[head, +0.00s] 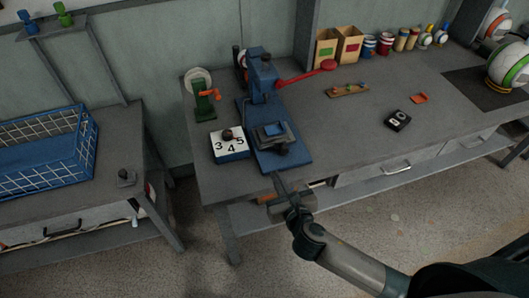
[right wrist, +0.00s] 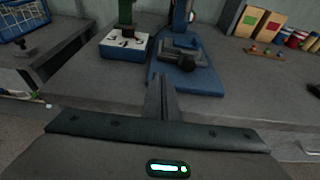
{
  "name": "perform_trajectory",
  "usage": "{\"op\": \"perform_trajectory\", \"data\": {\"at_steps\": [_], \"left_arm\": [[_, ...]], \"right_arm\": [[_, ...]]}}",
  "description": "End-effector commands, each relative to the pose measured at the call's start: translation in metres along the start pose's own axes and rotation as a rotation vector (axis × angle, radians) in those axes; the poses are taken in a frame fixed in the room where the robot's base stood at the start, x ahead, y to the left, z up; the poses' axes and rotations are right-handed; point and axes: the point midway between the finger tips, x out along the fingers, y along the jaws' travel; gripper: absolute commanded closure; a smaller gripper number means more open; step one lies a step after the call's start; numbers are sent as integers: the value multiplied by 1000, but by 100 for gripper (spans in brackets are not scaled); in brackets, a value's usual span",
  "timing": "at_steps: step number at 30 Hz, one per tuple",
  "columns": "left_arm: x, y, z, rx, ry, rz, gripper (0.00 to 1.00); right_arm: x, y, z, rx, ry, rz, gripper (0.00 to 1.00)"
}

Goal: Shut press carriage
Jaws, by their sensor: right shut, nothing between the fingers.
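The blue press (head: 262,80) stands on the workbench with a red-knobbed lever reaching to its right. Its carriage (head: 272,135), a dark grey slide with a black knob at the front, sits at the front part of the blue base plate. The carriage also shows in the right wrist view (right wrist: 183,56), above my gripper's fingers. My right gripper (head: 279,179) is shut and empty. It is near the front edge of the blue base plate, in front of the carriage, and seems apart from it. My left gripper is not in view.
A numbered dial box (head: 231,147) stands just left of the press base, with a green spool stand (head: 203,104) behind it. A small black box (head: 397,120) lies to the right. A blue wire basket (head: 40,150) is on the left table. The bench right of the press is mostly clear.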

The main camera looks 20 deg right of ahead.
Motion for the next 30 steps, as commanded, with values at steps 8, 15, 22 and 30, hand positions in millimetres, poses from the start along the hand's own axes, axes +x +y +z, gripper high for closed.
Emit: {"op": "perform_trajectory", "data": {"at_steps": [8, 15, 22, 30], "left_arm": [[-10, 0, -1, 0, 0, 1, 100], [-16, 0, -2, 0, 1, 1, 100], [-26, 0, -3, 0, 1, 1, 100], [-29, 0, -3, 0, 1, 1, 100]], "right_arm": [[40, 0, 3, 2, 0, -2, 100], [80, 0, 2, 2, 0, -2, 100], [111, 0, 10, 2, 0, -1, 100], [125, 0, 13, 2, 0, 0, 100]]}}
